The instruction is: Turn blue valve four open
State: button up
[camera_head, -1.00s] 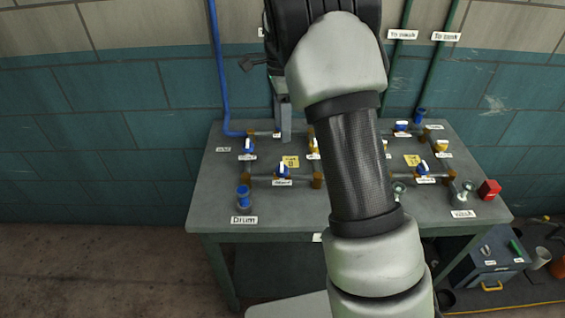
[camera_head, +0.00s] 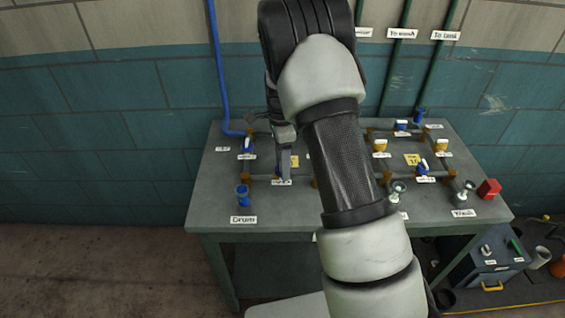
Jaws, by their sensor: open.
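A grey table (camera_head: 300,212) bears a pipe loop with several small blue-handled valves. One blue valve (camera_head: 280,172) on the front left pipe is mostly hidden behind my gripper (camera_head: 285,172). Others are the left blue valve (camera_head: 246,146), the right front blue valve (camera_head: 422,167) and the back right blue valve (camera_head: 402,125). Their small labels are too blurred for me to tell which is four. My gripper points down at the front left valve, its jaws open. I cannot tell whether the fingers touch or straddle the handle.
My arm covers the table's middle. A blue fitting (camera_head: 242,195) stands by the "Drum" label (camera_head: 243,219). Yellow-white valves (camera_head: 380,146), grey-green fittings (camera_head: 397,191) and a red box (camera_head: 488,188) are at the right. Pipes climb the wall behind.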

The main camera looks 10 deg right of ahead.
jog(key=c, duration=1)
jog(key=shift+n, duration=0.3)
jog(key=n, duration=0.3)
jog(key=shift+w+r+n, duration=0.1)
jog(key=shift+w+n, duration=0.05)
jog(key=shift+n, duration=0.15)
jog(key=n+b, duration=0.1)
jog(key=n, duration=0.3)
jog(key=shift+a+n+h, duration=0.15)
jog(key=shift+n+h, duration=0.15)
jog(key=n, duration=0.4)
jog(key=shift+a+t+b, duration=0.1)
jog(key=shift+t+b, duration=0.2)
jog(key=n, duration=0.5)
jog(key=shift+a, duration=0.15)
